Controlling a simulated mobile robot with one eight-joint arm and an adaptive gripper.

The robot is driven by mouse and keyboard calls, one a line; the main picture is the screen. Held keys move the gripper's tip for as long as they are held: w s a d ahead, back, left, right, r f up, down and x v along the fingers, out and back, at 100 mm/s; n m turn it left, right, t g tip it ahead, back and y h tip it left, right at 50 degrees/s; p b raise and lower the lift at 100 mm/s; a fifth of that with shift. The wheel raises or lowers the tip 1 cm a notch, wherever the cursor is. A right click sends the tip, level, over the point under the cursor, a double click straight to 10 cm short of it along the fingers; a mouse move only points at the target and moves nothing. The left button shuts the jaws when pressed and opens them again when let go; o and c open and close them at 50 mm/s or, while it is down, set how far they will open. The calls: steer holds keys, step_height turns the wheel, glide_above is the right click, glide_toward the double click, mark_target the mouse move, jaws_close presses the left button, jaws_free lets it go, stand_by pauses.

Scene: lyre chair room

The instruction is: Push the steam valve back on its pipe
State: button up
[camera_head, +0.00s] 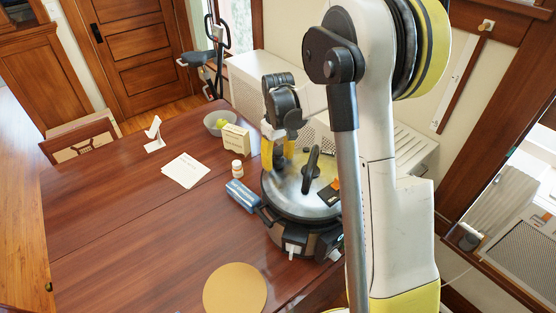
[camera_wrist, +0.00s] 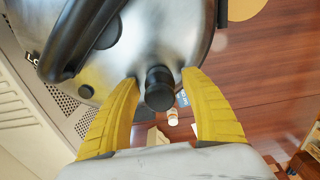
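A large metal pressure cooker (camera_head: 300,204) with a black lid handle (camera_head: 310,171) stands on the table's right side. In the wrist view, the steam valve, a round black knob (camera_wrist: 159,90), sits at the lid's edge between my fingertips. My gripper (camera_head: 277,158) has two yellow fingers pointing down over the lid's back left part. In the wrist view, my gripper (camera_wrist: 160,79) is open, with a gap visible on each side of the valve. The pipe under the valve is hidden, and I cannot tell how far down the valve sits.
A cream box (camera_head: 235,138) and a bowl (camera_head: 217,123) are behind. A round mat (camera_head: 235,289) lies in front. The table's left middle is clear.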

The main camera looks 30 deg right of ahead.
mark_target(278, 151)
step_height(278, 151, up, 12)
steer(key=shift+r, duration=0.1)
stand_by(0.5)
stand_by(0.5)
